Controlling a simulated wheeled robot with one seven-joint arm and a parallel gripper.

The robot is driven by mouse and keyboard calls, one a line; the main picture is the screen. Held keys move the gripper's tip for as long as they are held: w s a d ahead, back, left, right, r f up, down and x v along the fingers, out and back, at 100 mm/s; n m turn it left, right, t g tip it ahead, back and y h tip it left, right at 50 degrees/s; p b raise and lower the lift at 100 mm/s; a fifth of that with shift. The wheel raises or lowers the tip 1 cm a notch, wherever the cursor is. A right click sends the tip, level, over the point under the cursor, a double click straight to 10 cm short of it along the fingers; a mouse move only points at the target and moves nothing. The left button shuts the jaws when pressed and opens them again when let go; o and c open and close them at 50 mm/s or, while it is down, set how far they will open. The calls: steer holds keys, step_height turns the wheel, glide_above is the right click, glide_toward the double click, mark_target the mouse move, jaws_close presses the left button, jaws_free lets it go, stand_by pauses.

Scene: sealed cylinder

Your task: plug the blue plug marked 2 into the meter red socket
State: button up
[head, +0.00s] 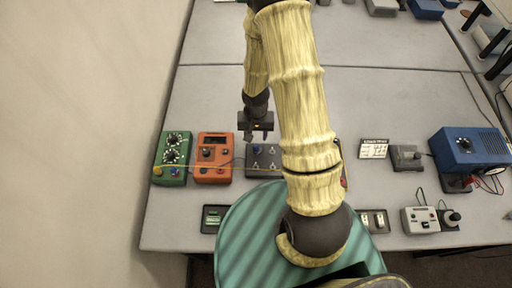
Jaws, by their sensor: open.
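My gripper (259,137) points down with its fingers apart and empty, above the back of a dark grey box (262,164) with light knobs. An orange meter (213,160) with a dark display and dials stands just left of that box. Small sockets or plugs show at its front, but their colours are too small to tell. A green box (173,150) with two dials stands left of the meter. A small blue piece sits on its front; I cannot tell whether it is a plug. No mark 2 is readable. My arm hides the middle of the table.
A yellow cable (228,168) runs across the fronts of the boxes. A blue power box (463,152) with wires stands at the right. A white card (373,148) and a grey device (406,157) are nearer the middle. The table behind the boxes is mostly clear.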

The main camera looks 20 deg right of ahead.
mark_target(256, 146)
steer(key=shift+f+b, duration=3.8)
steer(key=shift+f, duration=0.7)
steer(key=shift+c, duration=0.4)
jaws_close()
steer(key=shift+r, duration=0.1)
steer(key=shift+r, duration=0.1)
steer(key=shift+r+p, duration=2.4)
steer(key=shift+r, duration=0.5)
steer(key=shift+f, duration=0.1)
